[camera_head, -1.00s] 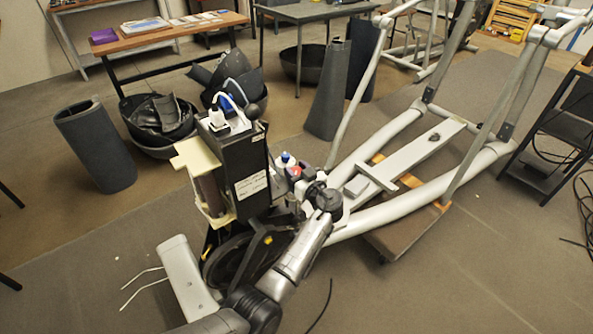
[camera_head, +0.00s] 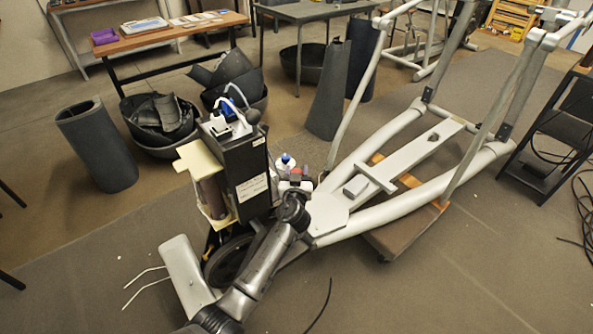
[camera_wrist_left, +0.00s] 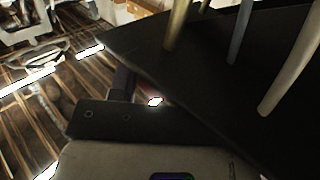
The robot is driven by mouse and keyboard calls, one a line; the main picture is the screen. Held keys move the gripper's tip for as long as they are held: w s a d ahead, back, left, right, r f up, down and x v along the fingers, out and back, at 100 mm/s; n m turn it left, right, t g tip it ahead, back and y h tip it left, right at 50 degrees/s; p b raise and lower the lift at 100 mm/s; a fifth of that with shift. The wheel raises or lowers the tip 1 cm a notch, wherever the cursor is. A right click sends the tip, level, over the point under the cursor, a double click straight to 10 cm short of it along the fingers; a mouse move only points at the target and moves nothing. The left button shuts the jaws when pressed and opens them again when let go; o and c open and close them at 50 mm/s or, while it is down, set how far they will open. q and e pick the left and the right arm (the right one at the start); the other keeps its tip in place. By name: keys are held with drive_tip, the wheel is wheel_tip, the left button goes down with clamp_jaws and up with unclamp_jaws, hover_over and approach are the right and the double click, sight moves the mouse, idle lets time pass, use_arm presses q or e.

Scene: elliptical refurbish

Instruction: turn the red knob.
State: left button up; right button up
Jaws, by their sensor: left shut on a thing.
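The elliptical's dark upright housing (camera_head: 240,165) stands at centre left. A small red patch, which looks like the red knob (camera_head: 297,171), shows beside it at my left gripper (camera_head: 292,182). My left gripper is closed there and its fingers and wrist hide most of the knob. A white and blue part (camera_head: 285,160) sits just behind. In the left wrist view a dark flat panel (camera_wrist_left: 225,100) fills the right, and a small reddish bright spot (camera_wrist_left: 155,101) shows near a dark finger (camera_wrist_left: 122,84). My right gripper is not in view.
The grey elliptical frame (camera_head: 410,150) runs back to the right over a wooden dolly (camera_head: 405,225). Black bins with dark covers (camera_head: 160,120) and grey curved covers (camera_head: 97,145) stand at left. A black cart (camera_head: 555,130) stands at right.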

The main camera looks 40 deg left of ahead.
use_arm(q)
drive_tip(key=shift+m+t+h, duration=0.3)
drive_tip(key=shift+m+h, duration=0.1)
drive_tip(key=shift+h, duration=0.1)
drive_tip(key=o, duration=0.9)
drive_tip(key=shift+c, duration=0.2)
drive_tip(key=shift+s+d+p, duration=0.15)
drive_tip(key=shift+s+p, duration=0.05)
drive_tip(key=shift+p, duration=0.1)
drive_tip(key=p+v, duration=0.3)
drive_tip(key=v, duration=1)
drive_tip(key=shift+s, duration=0.15)
